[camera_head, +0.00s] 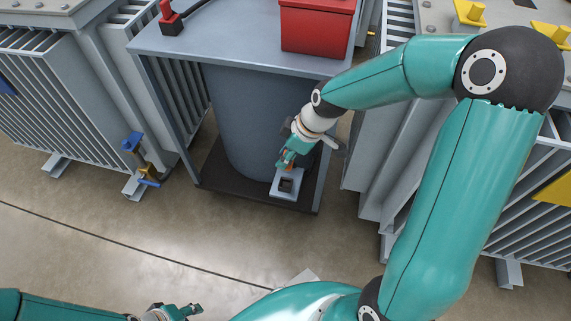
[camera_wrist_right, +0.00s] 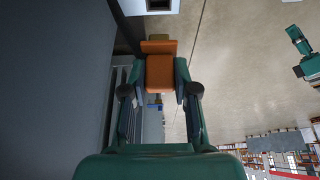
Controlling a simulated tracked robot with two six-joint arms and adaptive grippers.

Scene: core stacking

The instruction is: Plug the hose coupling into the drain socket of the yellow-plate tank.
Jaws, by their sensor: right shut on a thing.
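My right gripper (camera_head: 288,160) is low at the front of the cart and shut on an orange piece that looks like the hose coupling. In the right wrist view the orange coupling (camera_wrist_right: 160,72) sits between both fingers.
A grey block with a square opening (camera_head: 287,184) stands on the cart's lower shelf, just below my right gripper. The cart top (camera_head: 230,50) carries a red box (camera_head: 316,25). A blue-handled valve (camera_head: 133,142) is on the left tank. The floor in front is clear.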

